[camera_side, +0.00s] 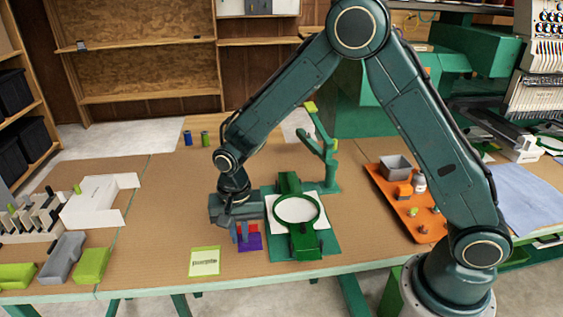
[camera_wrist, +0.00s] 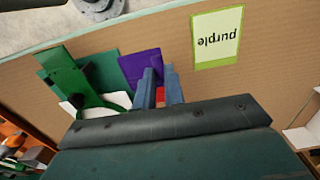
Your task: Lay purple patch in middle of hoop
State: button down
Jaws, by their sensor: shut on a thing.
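The purple patch (camera_side: 250,242) is a flat square just left of the green hoop stand, and it shows in the wrist view (camera_wrist: 139,66). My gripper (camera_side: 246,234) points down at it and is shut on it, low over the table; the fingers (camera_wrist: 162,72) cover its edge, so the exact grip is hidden. The green round hoop (camera_side: 297,224) lies over white cloth on the stand, to the right of my gripper. Only part of the hoop stand shows in the wrist view (camera_wrist: 85,88). Its middle looks bare.
A small red thing (camera_side: 242,230) shows between my fingers, partly hidden. A card reading "purple" (camera_side: 205,262) lies to the left. An orange tray (camera_side: 406,205) with small items is at right. A green post (camera_side: 325,150) stands behind the hoop.

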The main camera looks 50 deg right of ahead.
send_near(288, 211)
jog(key=a, duration=0.1)
jog(key=shift+s+d+r, duration=0.1)
jog(key=shift+d+r, duration=0.2)
jog(key=shift+d, duration=0.15)
jog(key=shift+f, duration=0.1)
jog(key=shift+f, duration=1.65)
jog(key=shift+f, duration=0.5)
jog(key=shift+f, duration=0.4)
jog(key=shift+f, duration=0.35)
jog(key=shift+f, duration=0.35)
